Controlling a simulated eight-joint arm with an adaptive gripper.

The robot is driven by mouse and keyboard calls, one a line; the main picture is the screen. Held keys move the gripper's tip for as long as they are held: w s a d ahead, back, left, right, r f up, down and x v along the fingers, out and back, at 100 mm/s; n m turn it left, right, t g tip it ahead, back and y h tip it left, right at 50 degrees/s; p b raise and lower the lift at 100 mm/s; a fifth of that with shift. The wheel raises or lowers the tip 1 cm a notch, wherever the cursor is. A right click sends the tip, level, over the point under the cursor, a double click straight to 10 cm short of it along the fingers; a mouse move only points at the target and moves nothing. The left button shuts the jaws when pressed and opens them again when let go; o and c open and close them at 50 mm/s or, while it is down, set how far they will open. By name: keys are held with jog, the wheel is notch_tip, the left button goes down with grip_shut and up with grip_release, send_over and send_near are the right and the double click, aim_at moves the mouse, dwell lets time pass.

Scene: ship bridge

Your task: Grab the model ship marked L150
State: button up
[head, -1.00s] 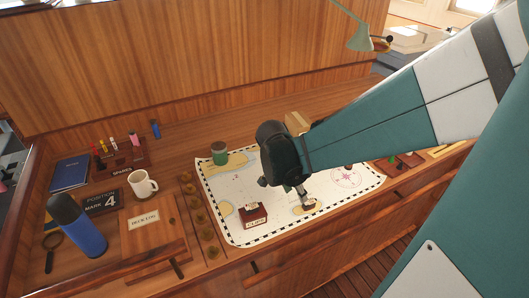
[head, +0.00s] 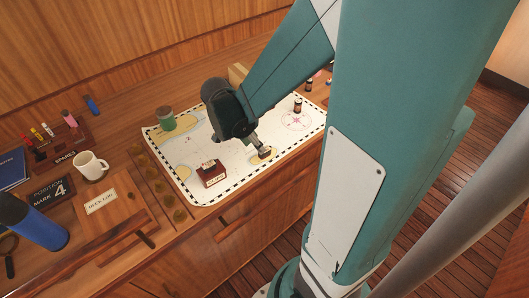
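My gripper (head: 264,150) points down over the tan island patch near the front edge of the white sea chart (head: 205,190). Its fingers are small, and I cannot tell whether they are open or shut, or whether anything is between them. No ship marked L150 can be made out. A small dark object (head: 298,105) stands on the chart beside the pink compass rose, right of my gripper; its marking is too small to read. A dark red box (head: 212,174) with a white label stands on the chart, left of my gripper.
A green jar (head: 166,119) stands at the chart's back left. A white mug (head: 91,166), a DECK LOG board (head: 118,190), a POSITION MARK 4 sign (head: 50,192) and a blue flask (head: 32,222) are at left. A SPARES rack (head: 55,145) stands behind. The chart's middle is mostly clear.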

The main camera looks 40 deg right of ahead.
jog(key=shift+d+f, duration=0.2)
jog(key=shift+f, duration=0.25)
jog(key=shift+d+f, duration=0.1)
jog(key=shift+f, duration=0.05)
jog(key=shift+s+x, duration=0.2)
jog(key=shift+x, duration=2.25)
jog(key=c, duration=0.9)
